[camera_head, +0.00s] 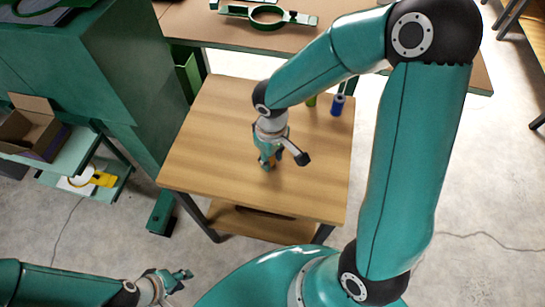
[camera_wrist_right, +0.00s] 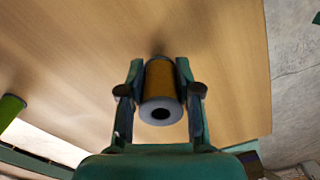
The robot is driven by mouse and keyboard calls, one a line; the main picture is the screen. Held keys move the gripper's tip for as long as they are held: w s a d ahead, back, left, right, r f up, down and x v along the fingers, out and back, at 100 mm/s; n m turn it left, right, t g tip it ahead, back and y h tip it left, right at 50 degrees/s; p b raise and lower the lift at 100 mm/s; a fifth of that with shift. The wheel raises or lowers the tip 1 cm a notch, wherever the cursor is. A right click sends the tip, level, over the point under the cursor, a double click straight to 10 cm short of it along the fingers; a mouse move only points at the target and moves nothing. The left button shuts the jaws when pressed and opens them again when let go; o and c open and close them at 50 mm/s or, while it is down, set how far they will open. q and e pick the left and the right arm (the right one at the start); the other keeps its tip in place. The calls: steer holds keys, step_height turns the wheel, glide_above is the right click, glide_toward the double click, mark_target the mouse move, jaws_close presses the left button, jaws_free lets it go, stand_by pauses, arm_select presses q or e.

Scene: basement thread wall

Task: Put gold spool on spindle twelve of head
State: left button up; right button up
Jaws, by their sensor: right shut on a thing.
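The gold spool (camera_wrist_right: 160,77) is between the two fingers of my right gripper (camera_wrist_right: 160,92) in the right wrist view, its grey end with a dark hole facing the camera. My right gripper (camera_head: 268,160) is shut on it, pointing down over the wooden table (camera_head: 220,130). In the head view the spool is mostly hidden by the fingers. I cannot tell whether it touches the table top. My left gripper (camera_head: 180,278) is low at the bottom left, away from the table, and seems empty; its finger opening is unclear. I cannot make out the head or spindle twelve.
A blue spool (camera_head: 338,105) and a partly hidden green spool (camera_head: 311,101) stand at the table's back right. The green one shows in the wrist view (camera_wrist_right: 10,108). A teal cabinet (camera_head: 90,80) stands left. A brown bench (camera_head: 215,25) is behind. The table's front left is clear.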

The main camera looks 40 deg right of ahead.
steer(key=shift+f, duration=0.25)
steer(key=shift+f, duration=0.2)
steer(key=o, duration=1)
steer(key=shift+r, duration=0.1)
steer(key=shift+r, duration=0.3)
step_height(320, 180, up, 12)
steer(key=shift+f+p, duration=0.2)
steer(key=shift+p, duration=0.5)
